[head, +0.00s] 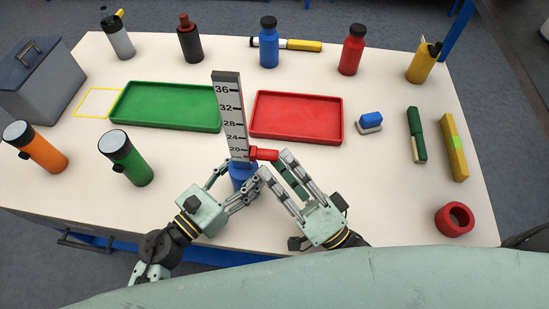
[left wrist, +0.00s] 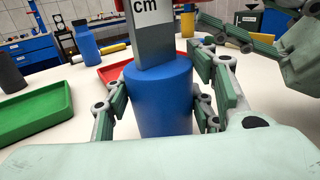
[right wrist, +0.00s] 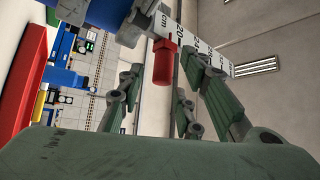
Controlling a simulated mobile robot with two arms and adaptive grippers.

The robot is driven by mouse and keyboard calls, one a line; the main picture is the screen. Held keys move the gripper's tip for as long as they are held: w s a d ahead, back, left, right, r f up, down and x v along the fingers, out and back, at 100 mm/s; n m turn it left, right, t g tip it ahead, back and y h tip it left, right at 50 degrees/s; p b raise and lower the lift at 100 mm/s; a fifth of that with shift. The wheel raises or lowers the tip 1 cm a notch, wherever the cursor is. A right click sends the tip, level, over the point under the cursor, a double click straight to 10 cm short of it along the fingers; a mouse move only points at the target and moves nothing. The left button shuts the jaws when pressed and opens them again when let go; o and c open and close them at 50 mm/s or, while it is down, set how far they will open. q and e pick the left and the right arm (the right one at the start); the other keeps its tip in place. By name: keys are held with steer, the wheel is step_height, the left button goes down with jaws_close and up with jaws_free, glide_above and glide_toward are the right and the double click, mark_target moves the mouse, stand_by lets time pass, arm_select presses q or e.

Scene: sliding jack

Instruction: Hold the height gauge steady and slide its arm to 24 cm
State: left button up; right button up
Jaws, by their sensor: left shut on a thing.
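The height gauge has a blue round base (left wrist: 160,95) and an upright grey scale column (head: 231,112). Its red arm (head: 264,154) sticks out to the right near the 20 mark, and in the right wrist view it sits just below 20. My left gripper (head: 242,178) is shut on the blue base, one finger on each side in the left wrist view. My right gripper (head: 275,164) is open at the red arm. In the right wrist view the arm (right wrist: 163,64) lies between the spread fingers, with no clear contact.
A green tray (head: 165,124) and a red tray (head: 296,134) lie behind the gauge. A red ring (head: 455,219) lies at front right. The table right of my right gripper is mostly clear.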

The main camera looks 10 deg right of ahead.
steer(key=shift+x, duration=1.15)
steer(key=c, duration=0.7)
steer(key=shift+f, duration=0.1)
jaws_close()
steer(key=shift+d, duration=0.1)
